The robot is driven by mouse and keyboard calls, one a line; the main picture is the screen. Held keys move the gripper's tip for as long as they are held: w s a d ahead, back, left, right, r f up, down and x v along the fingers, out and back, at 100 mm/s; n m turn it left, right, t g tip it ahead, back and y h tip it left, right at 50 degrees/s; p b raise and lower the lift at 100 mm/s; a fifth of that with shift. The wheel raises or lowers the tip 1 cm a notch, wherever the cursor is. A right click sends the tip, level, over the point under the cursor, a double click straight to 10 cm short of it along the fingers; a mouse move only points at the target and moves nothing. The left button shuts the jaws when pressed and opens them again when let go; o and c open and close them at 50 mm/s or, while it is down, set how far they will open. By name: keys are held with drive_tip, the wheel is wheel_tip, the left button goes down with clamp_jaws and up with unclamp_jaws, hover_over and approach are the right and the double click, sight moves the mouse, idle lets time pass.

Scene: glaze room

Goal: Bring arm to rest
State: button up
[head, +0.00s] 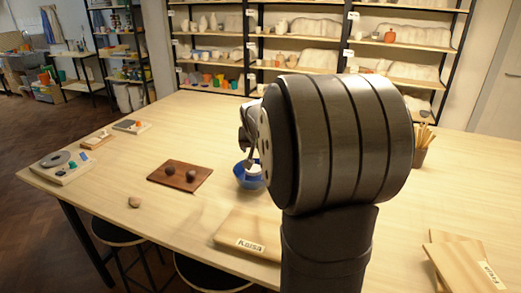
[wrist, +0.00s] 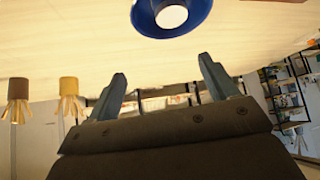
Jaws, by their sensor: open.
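My arm fills the middle and right of the head view and hides part of the table. A pale part of its end shows at the arm's left side, above a blue bowl (head: 246,180); the fingertips are not clear there. In the wrist view my gripper (wrist: 162,70) has its two grey-blue fingers spread wide, with nothing between them. The blue bowl (wrist: 185,24), with a whitish round middle, is apart from the fingers at the top edge of that view.
A labelled board (head: 245,238) lies at the near edge, more boards (head: 458,262) at lower right. A tool cup (head: 419,158) stands right of my arm. Shelves (head: 225,52) line the back.

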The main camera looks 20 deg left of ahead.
drive_tip(key=shift+f, duration=0.1)
drive_tip(key=x, duration=1.1)
drive_tip(key=shift+w+a+f, duration=0.1)
drive_tip(key=shift+w+f, duration=0.1)
drive_tip(key=shift+f, duration=0.15)
drive_tip(key=shift+w+f, duration=0.1)
drive_tip(key=shift+f, duration=0.45)
